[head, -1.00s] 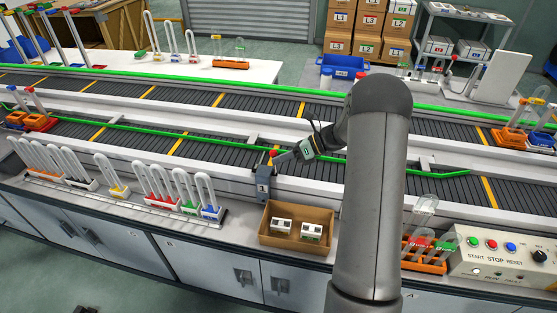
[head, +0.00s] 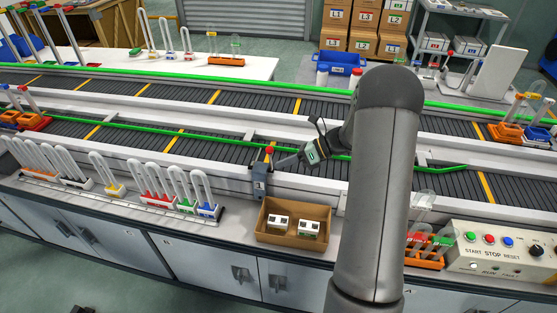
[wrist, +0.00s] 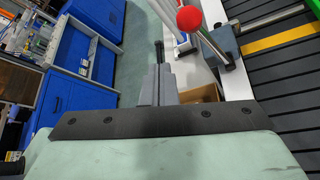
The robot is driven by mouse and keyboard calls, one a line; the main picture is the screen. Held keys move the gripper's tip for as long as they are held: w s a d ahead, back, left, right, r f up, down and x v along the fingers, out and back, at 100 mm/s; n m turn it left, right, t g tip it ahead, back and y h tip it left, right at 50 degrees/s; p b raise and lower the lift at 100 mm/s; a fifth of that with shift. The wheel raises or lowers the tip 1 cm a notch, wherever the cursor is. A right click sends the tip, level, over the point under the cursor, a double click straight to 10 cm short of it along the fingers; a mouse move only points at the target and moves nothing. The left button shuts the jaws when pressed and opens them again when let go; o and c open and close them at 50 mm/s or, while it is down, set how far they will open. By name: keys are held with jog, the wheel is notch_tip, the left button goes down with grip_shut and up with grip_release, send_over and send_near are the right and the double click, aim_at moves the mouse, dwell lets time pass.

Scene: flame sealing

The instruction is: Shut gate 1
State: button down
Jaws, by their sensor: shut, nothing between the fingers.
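Gate 1 is a grey post (head: 260,184) marked "1" at the front rail of the near conveyor, with a red ball knob (head: 269,150) at its top. In the wrist view the red knob (wrist: 190,18) is at the top, just right of my fingers, and the grey gate body (wrist: 226,42) is farther right. I cannot tell from these views whether the gate bars the belt.
A cardboard box (head: 262,229) with two small white items stands on the ledge below the gate. Racks of tubes line the ledge at left. An orange rack (head: 425,262) and a button panel (head: 505,250) are at right. A green rail (head: 215,135) runs behind the gate.

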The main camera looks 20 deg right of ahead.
jog(key=d+b, duration=0.1)
jog(key=d, duration=0.6)
jog(key=shift+s+d+r+b, duration=0.15)
jog(key=shift+d+r+b, duration=0.15)
jog(key=shift+b, duration=0.1)
